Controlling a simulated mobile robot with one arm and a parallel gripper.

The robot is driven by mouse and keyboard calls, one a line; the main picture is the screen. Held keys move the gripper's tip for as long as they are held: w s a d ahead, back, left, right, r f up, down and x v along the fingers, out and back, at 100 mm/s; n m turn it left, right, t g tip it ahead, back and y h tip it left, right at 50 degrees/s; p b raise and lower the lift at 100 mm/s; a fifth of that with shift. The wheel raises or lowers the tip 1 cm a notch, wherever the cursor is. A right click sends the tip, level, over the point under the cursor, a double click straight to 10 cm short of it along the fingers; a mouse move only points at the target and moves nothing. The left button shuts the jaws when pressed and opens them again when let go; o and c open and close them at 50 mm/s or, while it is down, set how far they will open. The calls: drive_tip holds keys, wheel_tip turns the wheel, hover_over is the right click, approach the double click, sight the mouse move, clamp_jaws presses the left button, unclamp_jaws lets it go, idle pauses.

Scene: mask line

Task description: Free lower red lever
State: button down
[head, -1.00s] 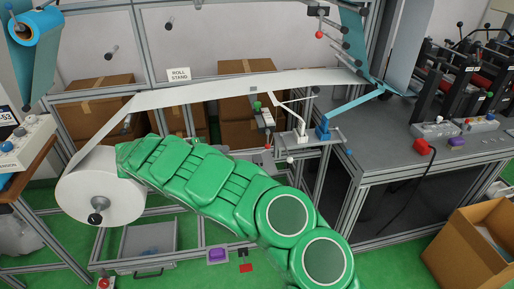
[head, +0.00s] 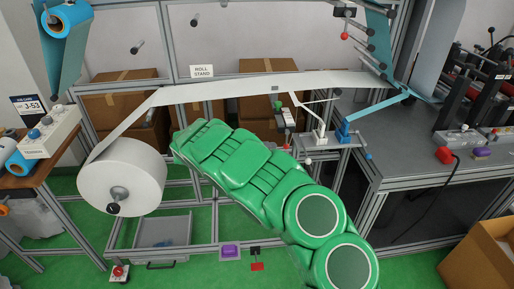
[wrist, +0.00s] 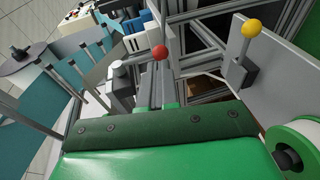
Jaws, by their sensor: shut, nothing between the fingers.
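A lever with a red ball knob (wrist: 159,52) stands near the middle of the wrist view, beside a grey cylindrical fitting. I cannot tell whether it is the lower one. A lever with a yellow ball knob (wrist: 250,28) stands to its right on a grey block. My gripper (wrist: 160,126), green with a dark screwed strip, fills the bottom of the wrist view. It is shut and empty, apart from both knobs in the picture. In the head view, a red ball knob (head: 344,36) shows high on the frame. My green arm hides part of the stand.
A white roll (head: 140,178) hangs at left, its web (head: 230,88) running across to the right. A grey table (head: 420,145) with machines stands at right, an open cardboard box (head: 480,258) below it. A purple block (head: 230,251) and red pedal (head: 257,267) sit low in front.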

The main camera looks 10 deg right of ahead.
drive_tip(key=shift+x, duration=1.4)
drive_tip(key=shift+d+f, duration=0.1)
drive_tip(key=shift+d+t+h, duration=0.15)
drive_tip(key=shift+d+h, duration=0.45)
drive_tip(key=shift+d, duration=1.4)
drive_tip(key=shift+d+t+h, duration=0.15)
drive_tip(key=shift+d+h, duration=0.45)
drive_tip(key=shift+d, duration=1.45)
drive_tip(key=s+a+f, duration=0.2)
drive_tip(key=a+f, duration=0.7)
drive_tip(key=f, duration=0.1)
drive_tip(key=shift+s+a, duration=0.25)
